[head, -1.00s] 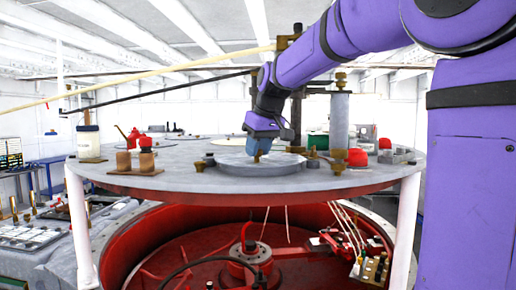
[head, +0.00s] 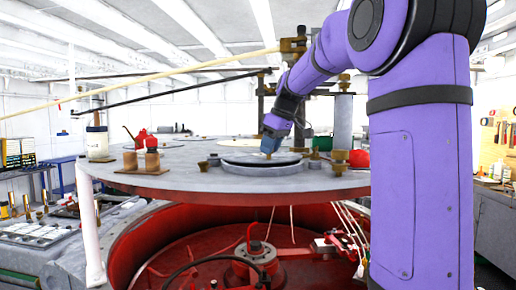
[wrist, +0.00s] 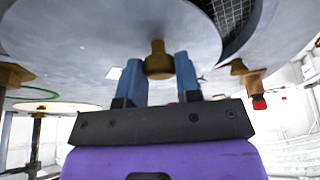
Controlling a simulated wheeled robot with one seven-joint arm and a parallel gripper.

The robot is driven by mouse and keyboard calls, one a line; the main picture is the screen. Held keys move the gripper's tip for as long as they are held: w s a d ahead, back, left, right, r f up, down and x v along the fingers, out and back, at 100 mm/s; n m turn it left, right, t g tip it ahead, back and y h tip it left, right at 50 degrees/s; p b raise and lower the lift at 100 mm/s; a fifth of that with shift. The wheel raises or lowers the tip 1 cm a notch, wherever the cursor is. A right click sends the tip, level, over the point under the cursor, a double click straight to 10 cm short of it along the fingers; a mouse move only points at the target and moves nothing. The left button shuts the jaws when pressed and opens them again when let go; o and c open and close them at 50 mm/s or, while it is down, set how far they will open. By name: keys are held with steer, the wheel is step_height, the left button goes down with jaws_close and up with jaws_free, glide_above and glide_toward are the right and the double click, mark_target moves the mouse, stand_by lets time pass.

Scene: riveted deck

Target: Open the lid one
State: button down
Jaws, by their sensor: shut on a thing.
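The lid is a flat round grey disc (head: 245,160) with a small brass knob, on the large round grey deck top (head: 190,184). My gripper (head: 268,148) comes down from the upper right and is shut on the knob. In the wrist view, the blue fingers of my gripper (wrist: 159,75) stand on both sides of the brass knob (wrist: 158,58), and the lid (wrist: 110,28) fills the upper left. A dark mesh-covered opening (wrist: 236,18) shows past the lid's right edge, so the lid does not fully cover it.
Brass fittings (head: 340,160) and a red knob (head: 359,158) stand right of the lid. Copper-coloured pots (head: 152,158) and a red oil can (head: 138,136) stand left. A pale pole (head: 180,71) and a dark rod cross above the deck top.

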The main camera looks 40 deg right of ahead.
steer(key=shift+w+d+n+g+y, duration=0.3)
steer(key=shift+w+d+n+y, duration=0.2)
steer(key=shift+w+d+n, duration=1.4)
steer(key=shift+a, duration=0.1)
steer(key=c, duration=0.8)
jaws_free()
